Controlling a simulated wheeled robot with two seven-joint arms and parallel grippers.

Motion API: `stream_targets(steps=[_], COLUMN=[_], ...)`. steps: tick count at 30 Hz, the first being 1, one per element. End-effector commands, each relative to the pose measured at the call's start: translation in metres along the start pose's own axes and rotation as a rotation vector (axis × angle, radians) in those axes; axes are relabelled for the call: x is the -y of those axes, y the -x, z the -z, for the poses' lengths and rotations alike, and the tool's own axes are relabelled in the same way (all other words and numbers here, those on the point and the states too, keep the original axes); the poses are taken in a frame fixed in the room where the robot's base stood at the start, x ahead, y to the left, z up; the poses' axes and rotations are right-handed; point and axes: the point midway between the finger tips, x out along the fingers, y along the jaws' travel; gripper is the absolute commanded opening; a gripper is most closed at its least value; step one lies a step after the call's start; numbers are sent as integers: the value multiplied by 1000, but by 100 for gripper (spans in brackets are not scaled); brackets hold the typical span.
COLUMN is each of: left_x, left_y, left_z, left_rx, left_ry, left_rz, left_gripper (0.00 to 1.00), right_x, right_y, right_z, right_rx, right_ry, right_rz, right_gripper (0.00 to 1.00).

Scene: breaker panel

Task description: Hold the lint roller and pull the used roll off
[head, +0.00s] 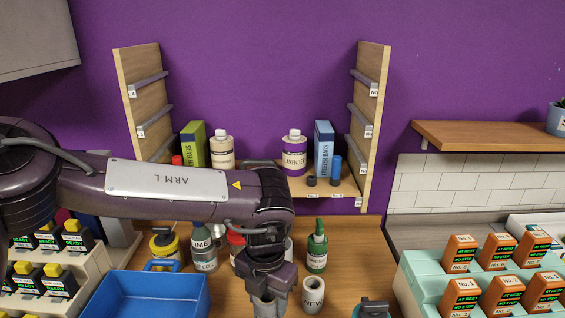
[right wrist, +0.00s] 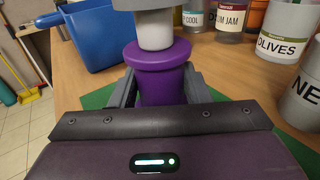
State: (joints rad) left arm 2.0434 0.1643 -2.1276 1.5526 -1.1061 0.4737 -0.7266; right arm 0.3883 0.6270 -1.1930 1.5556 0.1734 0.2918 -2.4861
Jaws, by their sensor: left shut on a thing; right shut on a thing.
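The lint roller's purple handle (right wrist: 160,75) stands upright in the right wrist view, with a flared collar at its top. My right gripper (right wrist: 160,92) is shut on it, one dark finger on each side. A pale cylinder (right wrist: 155,30) rises from the collar, and a wider grey part (right wrist: 150,4) above it is cut off by the frame. I cannot tell whether that part is the used roll. In the head view my left gripper (head: 268,303) points down, shut, with its tips at the bottom edge; its arm hides what it holds.
A blue bin (head: 150,297) stands left of my left gripper; it also shows in the right wrist view (right wrist: 92,35). A green-capped bottle (head: 317,247) and several jars stand behind. A green mat (right wrist: 98,98) lies under the roller. Orange boxes fill the right rack.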

Motion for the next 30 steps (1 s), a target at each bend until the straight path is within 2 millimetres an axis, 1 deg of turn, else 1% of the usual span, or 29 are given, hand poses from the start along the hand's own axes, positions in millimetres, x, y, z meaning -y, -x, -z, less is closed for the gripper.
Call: stream_targets(steps=[6, 14, 30], left_x=[0, 0, 0], left_y=[14, 22, 55], left_z=[0, 0, 0], left_rx=[1, 2, 1], left_ry=[1, 1, 1], left_rz=[0, 0, 0], left_gripper=[22, 22, 22], right_x=[0, 0, 0], right_y=[0, 0, 0], right_z=[0, 0, 0], right_rx=[-1, -1, -1], right_ry=[-1, -1, -1], right_rz=[-1, -1, -1], right_gripper=[15, 15, 15])
